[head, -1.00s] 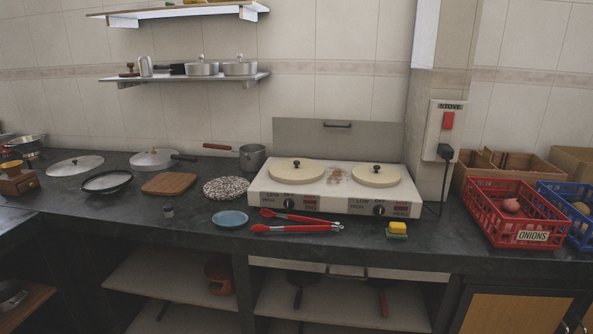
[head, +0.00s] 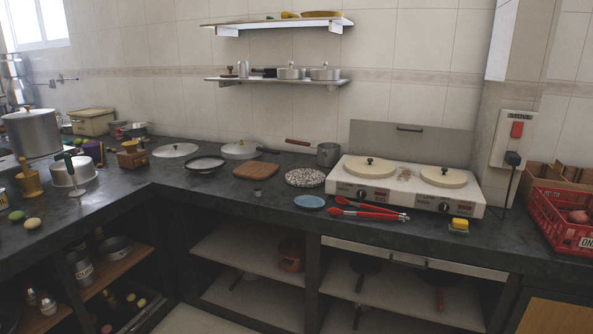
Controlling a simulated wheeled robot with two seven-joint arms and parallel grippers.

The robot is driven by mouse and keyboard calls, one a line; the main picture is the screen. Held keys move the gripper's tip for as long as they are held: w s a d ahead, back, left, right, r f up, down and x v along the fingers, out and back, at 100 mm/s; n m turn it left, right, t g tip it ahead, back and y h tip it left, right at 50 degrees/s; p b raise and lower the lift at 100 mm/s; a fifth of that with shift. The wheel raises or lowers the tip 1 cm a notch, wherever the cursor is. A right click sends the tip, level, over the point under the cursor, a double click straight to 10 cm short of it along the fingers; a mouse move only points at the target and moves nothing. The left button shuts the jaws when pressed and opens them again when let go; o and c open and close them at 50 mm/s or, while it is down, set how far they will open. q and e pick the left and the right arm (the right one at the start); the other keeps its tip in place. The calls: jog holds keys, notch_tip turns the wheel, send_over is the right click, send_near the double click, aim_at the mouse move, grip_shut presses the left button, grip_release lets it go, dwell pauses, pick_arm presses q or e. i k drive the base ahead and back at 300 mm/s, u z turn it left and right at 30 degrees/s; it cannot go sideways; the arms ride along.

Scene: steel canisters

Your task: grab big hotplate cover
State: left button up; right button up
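A white two-burner hotplate (head: 405,197) stands on the dark counter, right of centre in the head view. A round cream cover with a dark knob, the left hotplate cover (head: 368,170), sits flat on its left burner. A second cream cover, the right hotplate cover (head: 443,179), sits on its right burner. The left cover looks slightly larger than the right one. Neither of my grippers shows in the head view.
Red tongs (head: 368,210) and a blue plate (head: 310,202) lie in front of the hotplate, with a yellow sponge (head: 459,225) by its right corner. A speckled round mat (head: 305,178) and a pot (head: 328,154) stand left of it. A red crate (head: 560,215) is at the far right.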

aim_at(362, 166)
jog(key=u, duration=0.5)
jog(key=i, duration=1.4)
jog(key=z, duration=0.75)
